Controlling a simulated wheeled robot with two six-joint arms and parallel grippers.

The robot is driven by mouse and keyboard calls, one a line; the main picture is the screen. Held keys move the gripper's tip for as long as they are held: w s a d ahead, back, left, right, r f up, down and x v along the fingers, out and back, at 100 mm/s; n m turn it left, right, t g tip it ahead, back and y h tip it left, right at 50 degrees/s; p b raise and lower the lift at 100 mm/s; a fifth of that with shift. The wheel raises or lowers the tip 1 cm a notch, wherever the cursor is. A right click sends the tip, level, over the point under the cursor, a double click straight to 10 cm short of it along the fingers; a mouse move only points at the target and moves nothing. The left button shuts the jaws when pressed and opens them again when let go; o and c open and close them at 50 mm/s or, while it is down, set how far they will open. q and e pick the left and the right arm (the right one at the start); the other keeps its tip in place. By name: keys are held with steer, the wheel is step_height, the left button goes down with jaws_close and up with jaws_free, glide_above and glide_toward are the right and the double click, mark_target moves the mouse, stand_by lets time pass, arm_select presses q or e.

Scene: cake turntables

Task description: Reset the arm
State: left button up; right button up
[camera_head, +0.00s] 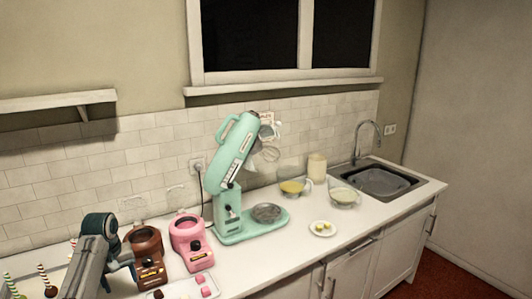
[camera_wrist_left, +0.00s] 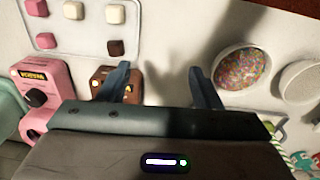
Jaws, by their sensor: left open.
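My left arm (camera_head: 97,232) comes in at the lower left of the head view, raised over the left end of the counter. In the left wrist view my left gripper (camera_wrist_left: 162,84) is open, its two dark fingers spread wide with nothing between them. Bare white counter shows behind the gap. A brown machine (camera_wrist_left: 103,80) is next to one finger, and a bowl of colourful sprinkles (camera_wrist_left: 241,68) is beyond the other. I cannot tell how high the fingers are above the counter. My right gripper is in neither view.
The brown machine (camera_head: 147,257) and a pink machine (camera_head: 190,242) stand beside my left arm. A mint stand mixer (camera_head: 231,170) is tilted up at mid counter. Striped cake pops (camera_head: 43,275) stand at far left. A sink (camera_head: 377,181) is at the right.

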arm_select(q)
steer(key=s+d+f+m+t+y, duration=0.15)
steer(key=s+d+f, duration=0.25)
steer(key=s+f, duration=0.4)
steer(key=s+d+f+m+h, duration=0.1)
steer(key=s+d+f+m, duration=0.2)
steer(key=s+d+f, duration=0.5)
steer(key=s+d+r+m+t, duration=0.1)
steer(key=s+r+m, duration=0.15)
steer(key=s, duration=0.95)
steer(key=s+d+r+m+t, duration=0.1)
steer(key=s+r, duration=0.2)
steer(key=s, duration=0.9)
step_height(320, 180, down, 37)
steer(key=a+g+b, duration=0.2)
steer(key=b, duration=0.4)
steer(key=s+a+f+b, duration=0.1)
steer(key=s+f+b, duration=0.3)
steer(key=s+f, duration=1.4)
step_height(320, 180, down, 5)
steer(key=shift+s+a+r+n+g, duration=0.15)
steer(key=shift+s+a+n+g, duration=0.15)
steer(key=shift+s+n+g, duration=0.15)
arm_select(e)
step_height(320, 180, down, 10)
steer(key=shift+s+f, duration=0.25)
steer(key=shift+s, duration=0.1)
arm_select(q)
steer(key=shift+y, duration=0.25)
